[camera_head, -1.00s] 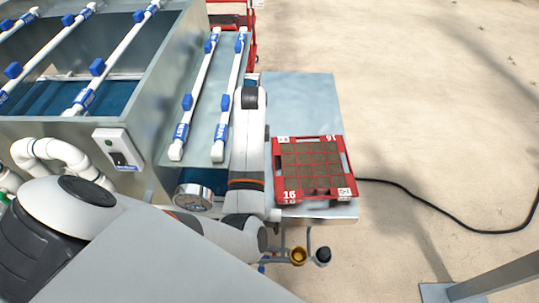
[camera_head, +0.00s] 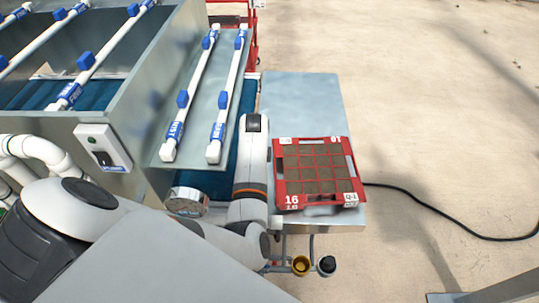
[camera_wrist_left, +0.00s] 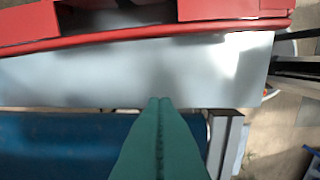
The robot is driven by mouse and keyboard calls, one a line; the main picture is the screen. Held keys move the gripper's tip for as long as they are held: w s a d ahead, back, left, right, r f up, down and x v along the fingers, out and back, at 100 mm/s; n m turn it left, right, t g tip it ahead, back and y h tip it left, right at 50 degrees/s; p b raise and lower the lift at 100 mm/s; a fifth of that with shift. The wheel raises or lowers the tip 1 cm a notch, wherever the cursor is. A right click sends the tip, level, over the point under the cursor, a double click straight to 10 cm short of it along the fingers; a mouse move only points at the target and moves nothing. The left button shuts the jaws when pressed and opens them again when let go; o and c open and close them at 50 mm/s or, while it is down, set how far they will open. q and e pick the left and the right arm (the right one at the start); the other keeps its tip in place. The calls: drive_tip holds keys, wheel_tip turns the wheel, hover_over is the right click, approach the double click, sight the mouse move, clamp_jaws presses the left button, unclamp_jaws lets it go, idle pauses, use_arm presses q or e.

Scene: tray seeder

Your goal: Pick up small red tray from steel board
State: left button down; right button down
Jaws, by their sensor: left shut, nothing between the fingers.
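The small red tray (camera_head: 281,187), filled with brown soil cells and marked 16, lies flat on the steel board (camera_head: 304,95). In the left wrist view, the tray's red edge (camera_wrist_left: 110,40) runs across the top, over the pale board (camera_wrist_left: 90,75). My left gripper (camera_wrist_left: 160,100) shows there as green fingers, closed together and empty. Their tips are at the board's edge beside the blue belt, apart from the tray in the picture. In the head view my left arm runs along the tray's left side; its fingers cannot be made out. My right gripper is not in view.
A steel machine with a blue belt (camera_wrist_left: 55,145) and white pipes with blue fittings (camera_head: 187,95) stands left of the board. A yellow knob (camera_head: 300,265) and a black knob (camera_head: 326,265) sit below its front edge. A black cable crosses open floor at right.

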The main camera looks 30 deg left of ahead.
use_arm(q)
wheel_tip(320, 180, down, 2)
drive_tip(key=shift+f, duration=0.15)
drive_tip(key=shift+w+d+f+p, duration=0.15)
drive_tip(key=shift+w+d+p, duration=0.15)
drive_tip(key=shift+w+d, duration=0.25)
drive_tip(key=shift+w+d+f+p, duration=0.1)
drive_tip(key=shift+w+d+p, duration=0.2)
drive_tip(key=shift+d, duration=0.4)
drive_tip(key=shift+w+d, duration=0.2)
drive_tip(key=shift+d, duration=0.25)
drive_tip(key=shift+w, duration=0.1)
